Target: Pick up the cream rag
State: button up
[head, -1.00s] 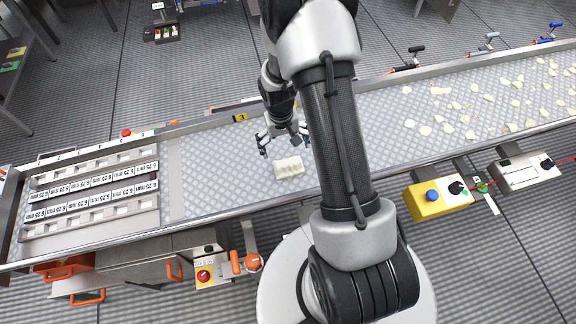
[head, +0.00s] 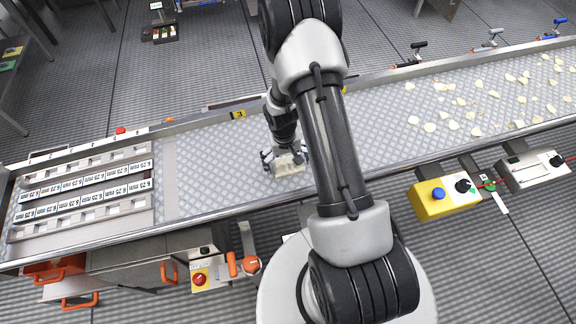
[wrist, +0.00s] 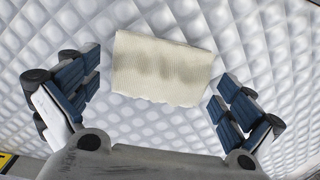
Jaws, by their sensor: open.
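The cream rag (head: 291,168) lies as a folded, roughly rectangular pad on the dimpled metal conveyor bed. In the wrist view the rag (wrist: 162,69) is beyond and between my fingertips, lit on top with a faint shadow across it. My gripper (head: 284,158) is over the rag in the head view, hiding part of its far side. In the wrist view my gripper (wrist: 157,88) is open, with blue-padded fingers on either side of the rag. The fingers do not visibly touch it.
A slotted rack with "6.25 mm" labels (head: 85,190) sits on the bed's left end. Pale chips (head: 476,131) are scattered on the right. A raised metal rim (head: 245,207) runs along the near edge. The bed left of the rag is clear.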

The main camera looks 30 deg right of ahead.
jog(key=shift+r, duration=0.1)
jog(key=shift+c, duration=0.6)
jog(key=shift+s, duration=0.1)
jog(key=c, duration=1.2)
jog(key=shift+o, duration=0.2)
